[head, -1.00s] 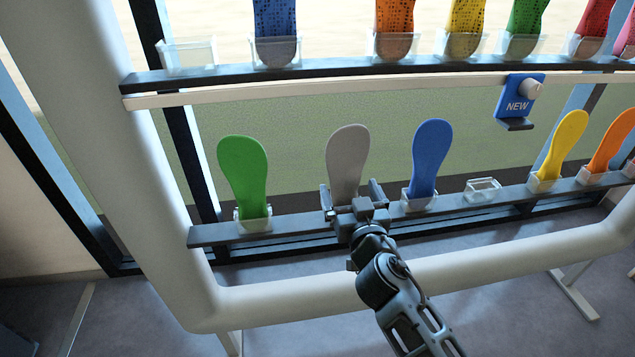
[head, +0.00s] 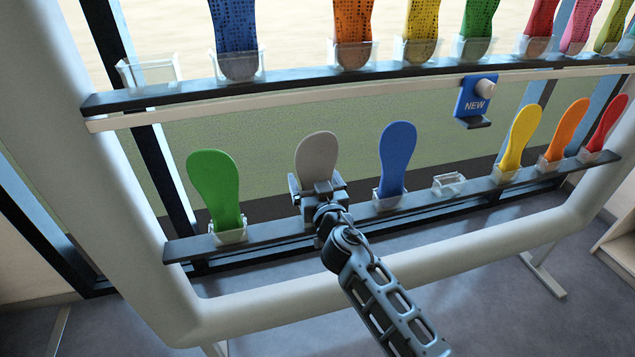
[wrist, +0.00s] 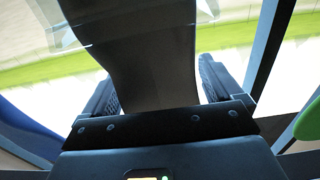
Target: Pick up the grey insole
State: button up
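The grey insole (head: 317,157) stands upright in a clear holder on the lower rack bar, between a green and a blue insole. My gripper (head: 318,184) is at its lower part, with one finger on each side. In the wrist view the grey insole (wrist: 152,60) rises between the two fingers (wrist: 160,88), dark in shade. The fingers look open around it, with a narrow gap at the right finger; contact on the left is hard to tell. The holder is mostly hidden behind my gripper in the head view.
The green insole (head: 214,188) and blue insole (head: 397,158) stand close on either side. An empty clear holder (head: 449,184) is further right. The upper bar (head: 300,82) carries perforated insoles. A thick white frame tube (head: 330,292) runs below the lower bar (head: 268,236).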

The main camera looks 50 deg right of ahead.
jog(key=c, duration=0.8)
jog(key=shift+o, duration=0.2)
jog(key=shift+r+p, duration=0.3)
jog(key=shift+r, duration=0.2)
notch_tip(320, 180, up, 6)
jog(key=p, duration=0.3)
jog(key=shift+r, duration=0.15)
jog(key=b, duration=0.6)
send_near(316, 159)
jog(key=v, duration=0.6)
